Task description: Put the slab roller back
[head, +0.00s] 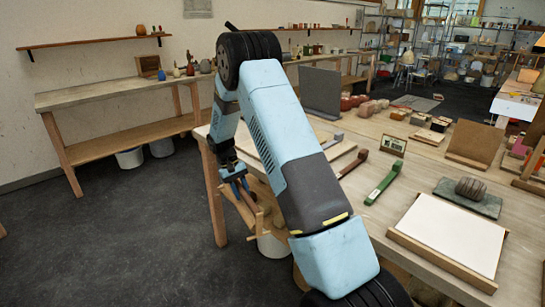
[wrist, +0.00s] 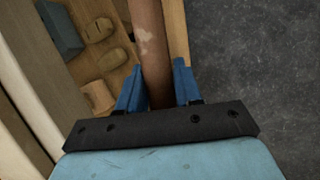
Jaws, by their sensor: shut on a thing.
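A brown wooden roller (wrist: 152,45) with a pale worn patch runs up the middle of the wrist view. My gripper (wrist: 157,85) has its two blue fingers on either side of it and is shut on it. The roller's near end is hidden behind the gripper's dark bar. In the head view my gripper (head: 234,176) is low beside the left end of the long worktable (head: 350,128), above some wooden parts (head: 240,208). There I cannot clearly tell the roller from those wooden parts.
In the wrist view a grey block (wrist: 60,30) and several tan rounded pieces (wrist: 98,30) lie on a wooden surface left of the roller; dark floor (wrist: 250,60) is to the right. A white slab on a board (head: 450,235) and green-handled tool (head: 384,184) lie on the worktable.

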